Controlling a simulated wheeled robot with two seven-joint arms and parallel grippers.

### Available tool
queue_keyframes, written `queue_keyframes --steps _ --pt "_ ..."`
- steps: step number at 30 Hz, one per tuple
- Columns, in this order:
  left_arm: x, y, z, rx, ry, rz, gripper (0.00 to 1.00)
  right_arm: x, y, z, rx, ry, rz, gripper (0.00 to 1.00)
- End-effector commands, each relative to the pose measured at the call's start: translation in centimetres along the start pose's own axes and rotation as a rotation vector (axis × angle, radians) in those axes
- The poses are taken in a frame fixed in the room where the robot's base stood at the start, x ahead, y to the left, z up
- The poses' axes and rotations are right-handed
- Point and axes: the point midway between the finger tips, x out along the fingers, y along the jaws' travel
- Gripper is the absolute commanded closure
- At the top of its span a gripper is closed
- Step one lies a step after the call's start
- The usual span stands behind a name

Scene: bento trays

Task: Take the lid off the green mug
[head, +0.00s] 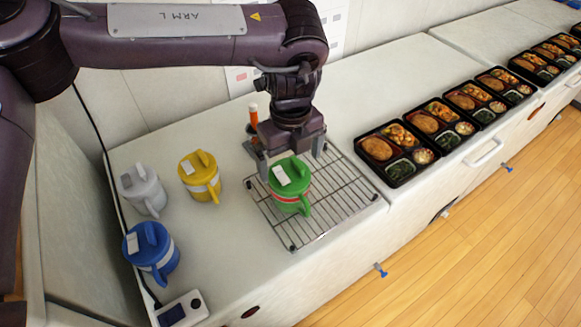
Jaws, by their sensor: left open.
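The green mug (289,203) stands upright on a wire rack, with its handle toward the front right. Its green lid (289,173) sits on top and carries a raised grip and a white label. My left gripper (291,160) is open, pointing down at the lid from just behind and above. One finger shows at the left of the lid and one at the right. I cannot tell whether they touch the lid. My right gripper is not in view.
The wire rack (341,191) lies on the white counter. Lidded yellow (201,177), white (143,190) and blue (151,251) mugs stand to the left. A small device with a screen (181,310) lies at the front. Black bento trays (397,174) line the right counter. An orange-capped item (253,114) is behind the gripper.

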Motion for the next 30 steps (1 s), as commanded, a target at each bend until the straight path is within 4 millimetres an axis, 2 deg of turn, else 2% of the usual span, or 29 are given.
queue_keyframes --steps 1,6,10,15,24,30 --pt "0.4 0.0 0.2 -0.001 0.002 0.004 0.0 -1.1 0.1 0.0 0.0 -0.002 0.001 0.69" --pt "2.8 -0.1 0.2 0.0 0.001 0.002 0.0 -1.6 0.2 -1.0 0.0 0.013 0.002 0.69" --pt "3.4 -0.1 0.3 0.0 -0.001 0.0 0.0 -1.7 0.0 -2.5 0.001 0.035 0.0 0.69" --pt "3.4 -0.1 0.3 0.0 -0.001 0.0 0.01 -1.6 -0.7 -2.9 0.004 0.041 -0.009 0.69" --pt "3.3 -0.1 0.3 -0.001 -0.001 0.0 0.39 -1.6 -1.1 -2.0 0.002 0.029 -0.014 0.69" --pt "3.3 -0.1 0.3 -0.001 -0.001 0.0 0.4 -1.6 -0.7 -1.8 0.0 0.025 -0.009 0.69"
